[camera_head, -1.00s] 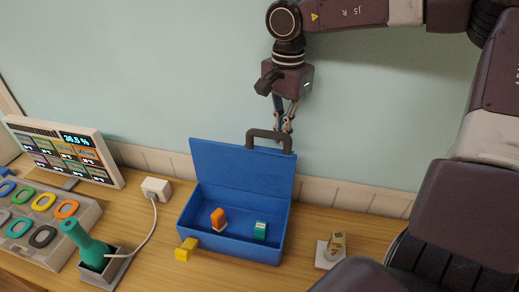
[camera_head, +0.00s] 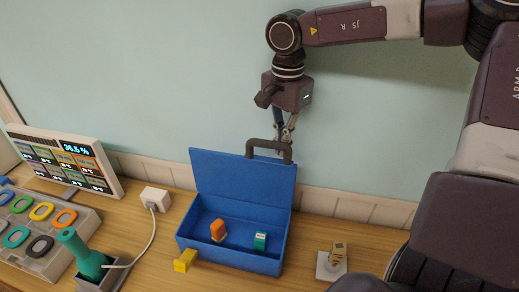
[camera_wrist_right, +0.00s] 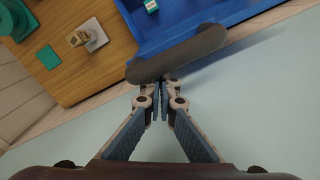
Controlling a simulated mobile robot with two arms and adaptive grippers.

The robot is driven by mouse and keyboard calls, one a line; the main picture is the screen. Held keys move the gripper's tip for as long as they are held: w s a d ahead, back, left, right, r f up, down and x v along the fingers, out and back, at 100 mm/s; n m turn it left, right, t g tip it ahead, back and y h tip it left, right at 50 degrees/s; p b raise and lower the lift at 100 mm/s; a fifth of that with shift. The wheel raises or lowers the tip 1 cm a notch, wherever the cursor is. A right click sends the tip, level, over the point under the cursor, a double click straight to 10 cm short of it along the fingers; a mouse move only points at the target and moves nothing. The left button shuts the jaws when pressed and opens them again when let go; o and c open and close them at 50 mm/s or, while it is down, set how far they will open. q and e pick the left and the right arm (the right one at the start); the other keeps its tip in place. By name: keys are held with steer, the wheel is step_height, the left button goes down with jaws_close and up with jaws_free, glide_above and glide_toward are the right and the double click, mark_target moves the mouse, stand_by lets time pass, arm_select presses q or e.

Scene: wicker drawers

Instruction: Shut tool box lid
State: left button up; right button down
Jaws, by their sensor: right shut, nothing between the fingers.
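A blue tool box (camera_head: 230,262) stands on the wooden table, its lid (camera_head: 243,182) raised and leaning back toward the wall. A dark handle (camera_head: 266,144) sits on the lid's top edge. Inside lie an orange block (camera_head: 218,230) and a green block (camera_head: 260,241). My right gripper (camera_head: 286,150) is at the handle's right end, behind the lid, pointing down. In the right wrist view its shut fingers (camera_wrist_right: 163,100) are beside the handle (camera_wrist_right: 178,55) with nothing between them; I cannot tell whether they touch it. My left gripper is not in view.
A yellow block (camera_head: 185,261) lies against the box's front left. A white socket box (camera_head: 155,198) with a cable, a green joystick (camera_head: 85,254), a button panel (camera_head: 35,235) and a display (camera_head: 65,158) stand left. A small device (camera_head: 334,262) stands right.

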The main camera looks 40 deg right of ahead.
mark_target(281, 144)
stand_by(0.5)
steer(key=shift+s+a+r+b, duration=0.2)
steer(key=shift+s+a+b, duration=0.25)
steer(key=shift+s+a, duration=0.6)
steer(key=shift+w+a, duration=0.1)
steer(key=shift+s+a+b, duration=0.55)
steer(key=shift+s+a, duration=0.35)
steer(key=shift+a, duration=0.25)
